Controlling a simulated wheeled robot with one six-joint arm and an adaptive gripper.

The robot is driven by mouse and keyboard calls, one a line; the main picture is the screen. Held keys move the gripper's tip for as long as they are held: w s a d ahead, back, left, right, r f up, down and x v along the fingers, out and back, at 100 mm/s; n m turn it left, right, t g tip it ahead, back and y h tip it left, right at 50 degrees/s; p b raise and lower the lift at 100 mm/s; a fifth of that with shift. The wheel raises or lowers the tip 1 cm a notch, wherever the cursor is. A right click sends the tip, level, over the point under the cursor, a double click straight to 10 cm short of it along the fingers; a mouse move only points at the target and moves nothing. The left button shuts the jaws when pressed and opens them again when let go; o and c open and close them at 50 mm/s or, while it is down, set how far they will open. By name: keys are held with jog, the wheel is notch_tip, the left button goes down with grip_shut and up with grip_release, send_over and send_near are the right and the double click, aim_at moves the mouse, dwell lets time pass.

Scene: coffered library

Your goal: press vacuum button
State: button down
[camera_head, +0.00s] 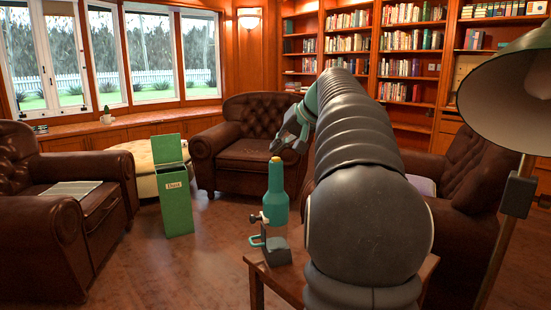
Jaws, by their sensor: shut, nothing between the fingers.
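A teal, bottle-shaped object (275,194) with a yellow-orange top (275,160) stands upright on the small wooden table, with a grey base and a clamp-like part (267,237) below it. I cannot tell for sure that it is the vacuum, and no clearly marked button shows. My gripper (279,147) is shut and empty, just above the yellow-orange top. I cannot tell whether it touches it. My dark ribbed arm fills the middle right and hides much of the table.
The small wooden table (259,268) is in front. A green lidded bin (176,208) stands on the floor to its left. Leather armchairs (245,135) stand around, and a floor lamp (508,95) is close at right. Floor between bin and table is clear.

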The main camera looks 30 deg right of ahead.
aim_at(278, 158)
jog(key=shift+f, duration=0.15)
jog(key=shift+f+b, duration=0.3)
jog(key=shift+b, duration=0.05)
jog(key=shift+f, duration=0.1)
dwell(0.7)
jog(key=shift+r+p, duration=0.55)
jog(key=shift+r, duration=0.1)
notch_tip(278, 158, up, 2)
jog(key=shift+r+p, duration=0.15)
jog(key=shift+p, duration=1)
notch_tip(278, 158, up, 2)
jog(key=shift+p, duration=0.55)
jog(key=shift+r, duration=0.75)
